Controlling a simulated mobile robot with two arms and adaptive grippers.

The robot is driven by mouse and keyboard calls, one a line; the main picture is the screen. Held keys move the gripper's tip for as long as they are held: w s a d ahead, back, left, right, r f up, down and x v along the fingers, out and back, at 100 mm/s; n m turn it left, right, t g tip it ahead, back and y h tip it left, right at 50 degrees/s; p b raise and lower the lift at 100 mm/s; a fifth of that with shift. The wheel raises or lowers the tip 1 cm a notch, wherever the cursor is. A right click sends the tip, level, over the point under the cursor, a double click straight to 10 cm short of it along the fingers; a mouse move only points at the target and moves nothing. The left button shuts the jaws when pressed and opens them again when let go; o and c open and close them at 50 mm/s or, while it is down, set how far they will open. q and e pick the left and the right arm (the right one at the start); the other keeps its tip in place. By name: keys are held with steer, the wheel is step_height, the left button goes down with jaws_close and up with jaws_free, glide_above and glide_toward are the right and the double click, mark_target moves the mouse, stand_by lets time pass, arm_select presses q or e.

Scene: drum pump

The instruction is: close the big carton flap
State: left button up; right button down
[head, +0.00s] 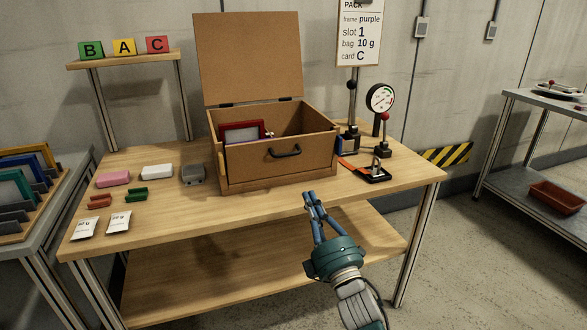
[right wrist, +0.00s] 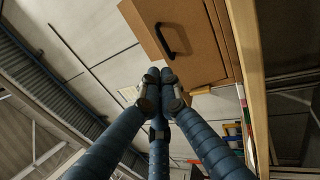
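The brown carton (head: 245,170) stands on the wooden table. Its big flap (head: 247,58) is open and stands upright at the back edge. A black handle (head: 284,153) sits on the front wall. A red-framed purple panel (head: 242,132) stands inside the carton. My right gripper (head: 310,193) is in front of the table's front edge, below and right of the carton and apart from it. In the right wrist view its blue fingers (right wrist: 160,88) meet at the tips with nothing between them, and the carton front (right wrist: 196,38) shows beyond. My left gripper is out of view.
Pink, white and grey blocks (head: 157,172) and small bags (head: 118,221) lie on the left. A shelf with lettered cubes (head: 124,48) stands behind. The table front right (head: 400,185) is bare.

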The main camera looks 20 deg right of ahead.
glide_toward(286, 139)
steer(key=w, duration=0.2)
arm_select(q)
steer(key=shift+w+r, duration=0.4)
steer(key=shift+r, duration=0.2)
arm_select(e)
steer(key=shift+w+a+f, duration=0.15)
steer(key=shift+w+a, duration=0.1)
steer(key=shift+w, duration=0.1)
steer(key=shift+w+r+b, duration=0.3)
steer(key=shift+w+r, duration=0.55)
steer(key=shift+w, duration=0.15)
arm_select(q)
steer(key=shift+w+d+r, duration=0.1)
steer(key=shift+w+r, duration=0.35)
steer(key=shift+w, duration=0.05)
arm_select(e)
steer(key=shift+r, duration=0.25)
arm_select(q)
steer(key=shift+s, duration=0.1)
